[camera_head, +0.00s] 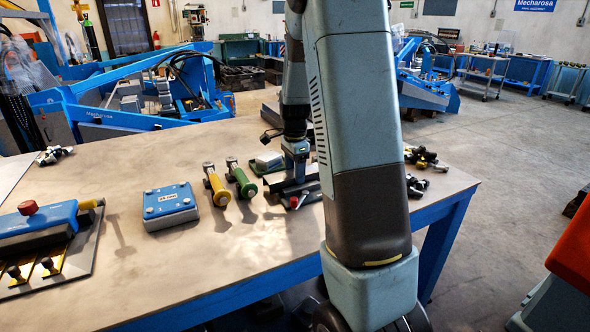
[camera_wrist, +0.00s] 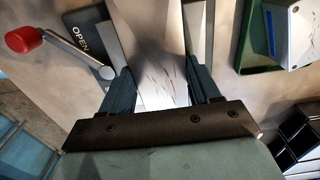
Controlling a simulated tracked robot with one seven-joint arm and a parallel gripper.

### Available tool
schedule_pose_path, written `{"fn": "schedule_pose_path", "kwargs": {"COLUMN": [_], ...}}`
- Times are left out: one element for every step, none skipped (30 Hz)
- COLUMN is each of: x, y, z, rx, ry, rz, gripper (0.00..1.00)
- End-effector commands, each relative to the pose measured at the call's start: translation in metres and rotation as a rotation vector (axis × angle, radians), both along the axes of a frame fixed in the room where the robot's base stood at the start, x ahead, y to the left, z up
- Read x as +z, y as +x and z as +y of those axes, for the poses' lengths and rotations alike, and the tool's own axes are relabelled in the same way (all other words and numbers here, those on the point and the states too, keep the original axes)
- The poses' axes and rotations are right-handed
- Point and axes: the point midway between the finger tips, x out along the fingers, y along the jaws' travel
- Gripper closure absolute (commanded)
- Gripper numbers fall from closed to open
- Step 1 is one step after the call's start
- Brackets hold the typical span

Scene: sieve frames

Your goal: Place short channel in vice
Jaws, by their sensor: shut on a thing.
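My gripper (camera_wrist: 161,84) points down over the table, with its two blue-grey fingers on either side of a pale, scratched metal piece, the short channel (camera_wrist: 160,92). In the head view my gripper (camera_head: 297,168) is low over the vice (camera_head: 306,192), and my arm hides part of it. The vice's lever with a red knob (camera_wrist: 24,40) and an OPEN label (camera_wrist: 80,32) show at the left of the wrist view. Grey metal bars run on both sides of the channel. I cannot tell whether the channel touches the vice's base.
A green tray (camera_wrist: 244,52) holding a pale block stands right of the vice. On the table (camera_head: 225,270) are a green-handled tool (camera_head: 241,178), a yellow-handled tool (camera_head: 216,184) and a blue box (camera_head: 170,205). Black clamps (camera_head: 416,186) lie at the right edge. The front of the table is clear.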

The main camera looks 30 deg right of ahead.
Motion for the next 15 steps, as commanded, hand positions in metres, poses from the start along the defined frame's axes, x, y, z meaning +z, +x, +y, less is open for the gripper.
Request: {"fn": "schedule_pose_path", "kwargs": {"x": [-0.0002, -0.0008, -0.0016, -0.0022, -0.0027, -0.0031, -0.0031, -0.0031, -0.004, -0.004, -0.0041, -0.0041, -0.0041, -0.0042, -0.0042], "y": [0.0004, 0.0004, 0.0005, 0.0005, 0.0005, 0.0005, 0.0006, 0.0006, 0.0, 0.0, 0.0, -0.0001, -0.0001, -0.0001, 0.0], "z": [-0.0001, 0.0, 0.0, 0.0, 0.0001, 0.0001, 0.0001, 0.0001, 0.0004, 0.0004, 0.0004, 0.0005, 0.0005, 0.0005, 0.0006], "rx": [0.0, 0.0, 0.0, 0.0, 0.0, 0.0, 0.0, 0.0, 0.0, 0.0, 0.0, 0.001, 0.001, 0.001, 0.001], "ry": [0.0, 0.0, 0.0, 0.0, 0.0, 0.0, 0.0, 0.0, 0.0, 0.0, 0.0, 0.0, 0.0, 0.0, 0.0], "rz": [-0.002, -0.002, -0.002, -0.002, -0.002, -0.002, -0.002, -0.002, 0.0, 0.0, 0.0, 0.0, 0.0, 0.0, 0.0], "gripper": [1.0, 1.0, 1.0, 1.0, 1.0, 1.0, 1.0, 1.0, 0.37, 0.34, 0.31, 0.27, 0.24, 0.21, 0.17]}}
